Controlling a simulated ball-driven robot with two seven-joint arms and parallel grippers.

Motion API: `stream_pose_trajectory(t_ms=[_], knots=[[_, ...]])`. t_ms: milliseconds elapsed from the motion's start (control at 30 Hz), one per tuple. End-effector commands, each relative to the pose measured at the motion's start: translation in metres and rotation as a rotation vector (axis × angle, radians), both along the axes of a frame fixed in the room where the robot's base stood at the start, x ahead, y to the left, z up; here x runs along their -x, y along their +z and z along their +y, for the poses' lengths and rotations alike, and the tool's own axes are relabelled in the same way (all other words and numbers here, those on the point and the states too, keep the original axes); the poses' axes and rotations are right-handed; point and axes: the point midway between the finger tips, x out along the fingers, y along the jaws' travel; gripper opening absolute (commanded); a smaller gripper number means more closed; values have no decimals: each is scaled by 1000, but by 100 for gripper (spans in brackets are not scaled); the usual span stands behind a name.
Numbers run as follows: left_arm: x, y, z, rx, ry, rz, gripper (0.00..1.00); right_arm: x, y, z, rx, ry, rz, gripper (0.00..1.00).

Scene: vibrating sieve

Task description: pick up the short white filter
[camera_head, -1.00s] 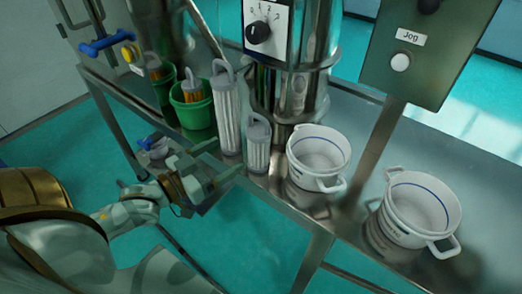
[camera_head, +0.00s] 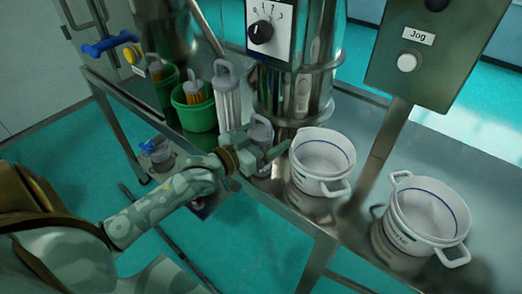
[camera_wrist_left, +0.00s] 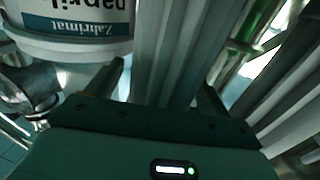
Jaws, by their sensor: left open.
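The short white filter (camera_head: 262,132), a grey-white ribbed cylinder with a loop handle, stands upright on the steel table's front edge. My left gripper (camera_head: 261,146) is open around it, one finger on each side, hiding its lower part in the head view. In the left wrist view the ribbed filter (camera_wrist_left: 168,45) rises between the two open fingers (camera_wrist_left: 163,90). I cannot tell whether the fingers touch it. My right gripper is not in view.
The tall white filter (camera_head: 227,98) stands close on the left, beside green buckets (camera_head: 197,116) with orange-filled filters. A white bucket (camera_head: 322,160) is close on the right, another (camera_head: 428,215) farther right. A steel machine column (camera_head: 292,95) stands behind.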

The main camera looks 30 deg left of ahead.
Motion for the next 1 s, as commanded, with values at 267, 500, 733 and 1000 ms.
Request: stream_pose_trajectory(t_ms=[267, 500, 733, 1000], knots=[[1, 0, 0, 0, 0, 0, 28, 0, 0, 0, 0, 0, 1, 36], [1, 0, 0, 0, 0, 0, 28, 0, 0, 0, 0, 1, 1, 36], [1, 16, 0, 0, -1, -4, 28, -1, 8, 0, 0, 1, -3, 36], [32, 73, 2, -1, -3, -3, 28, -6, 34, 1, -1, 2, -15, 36]])
